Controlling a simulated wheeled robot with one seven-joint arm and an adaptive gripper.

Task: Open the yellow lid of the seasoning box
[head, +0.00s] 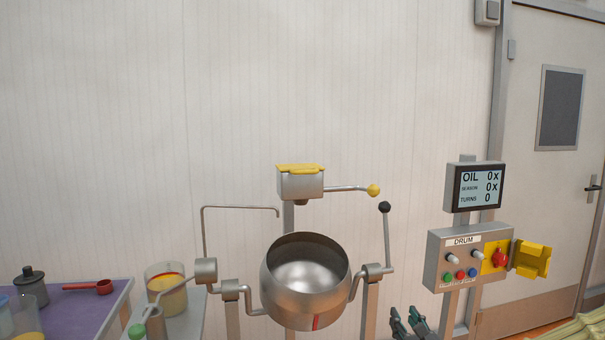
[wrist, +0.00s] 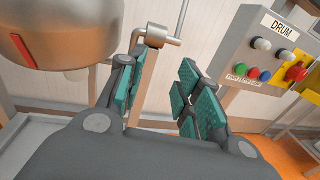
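The seasoning box (head: 300,187) is a grey metal box on a post, above and behind the steel drum. Its yellow lid (head: 299,168) lies flat and closed on top. A rod with a yellow knob (head: 373,190) sticks out from the box to the right. My gripper (head: 408,322) is at the bottom of the head view, low and right of the drum, well below the box. In the wrist view my gripper (wrist: 160,95) has its teal-padded fingers apart with nothing held between them. The seasoning box is not in the wrist view.
The steel drum (head: 305,281) hangs below the box, with a black-knobbed lever (head: 386,235) at its right. The control panel (head: 467,258) and display (head: 480,187) stand further right. A purple-topped table (head: 92,311) with containers is at left. The wall around the box is clear.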

